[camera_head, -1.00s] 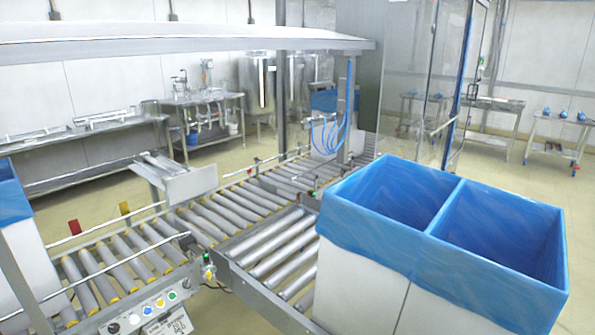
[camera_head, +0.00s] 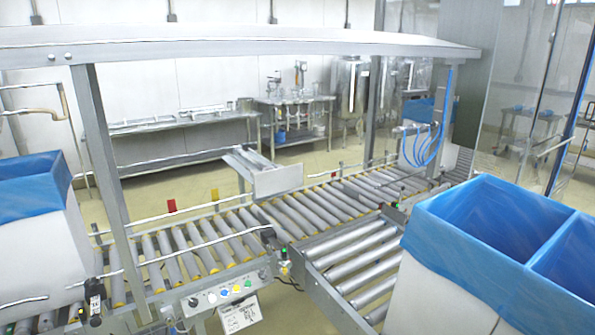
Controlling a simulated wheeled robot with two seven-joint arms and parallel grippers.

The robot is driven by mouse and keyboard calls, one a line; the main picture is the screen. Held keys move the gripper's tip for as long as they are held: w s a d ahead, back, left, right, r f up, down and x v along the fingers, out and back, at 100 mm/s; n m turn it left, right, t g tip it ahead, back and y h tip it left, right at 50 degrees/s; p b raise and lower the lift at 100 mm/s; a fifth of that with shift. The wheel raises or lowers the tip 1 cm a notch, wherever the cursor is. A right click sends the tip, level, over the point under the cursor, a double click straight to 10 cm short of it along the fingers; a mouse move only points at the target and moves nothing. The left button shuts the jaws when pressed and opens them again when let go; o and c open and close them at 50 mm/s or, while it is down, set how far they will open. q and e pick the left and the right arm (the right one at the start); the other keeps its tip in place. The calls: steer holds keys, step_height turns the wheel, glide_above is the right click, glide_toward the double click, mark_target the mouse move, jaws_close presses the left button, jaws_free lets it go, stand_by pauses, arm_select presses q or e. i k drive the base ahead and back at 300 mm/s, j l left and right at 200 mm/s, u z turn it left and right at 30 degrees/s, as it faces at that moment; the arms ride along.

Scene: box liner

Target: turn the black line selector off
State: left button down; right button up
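The control panel (camera_head: 215,298) is on the front side of the roller conveyor, low in the middle of the head view. It carries a row of small knobs and buttons in black, white, blue, yellow and green. The black selector (camera_head: 193,302) is the dark round one at the left end of the row. Its pointing direction is too small to tell. Neither of my grippers shows in the view.
A roller conveyor (camera_head: 215,241) runs across the middle. White boxes with blue liners stand at left (camera_head: 32,240) and right (camera_head: 440,280). A metal post (camera_head: 107,165) rises left of the panel. A white label (camera_head: 240,315) hangs below it.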

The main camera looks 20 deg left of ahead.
mark_target(193, 302)
steer(key=u, duration=1.6)
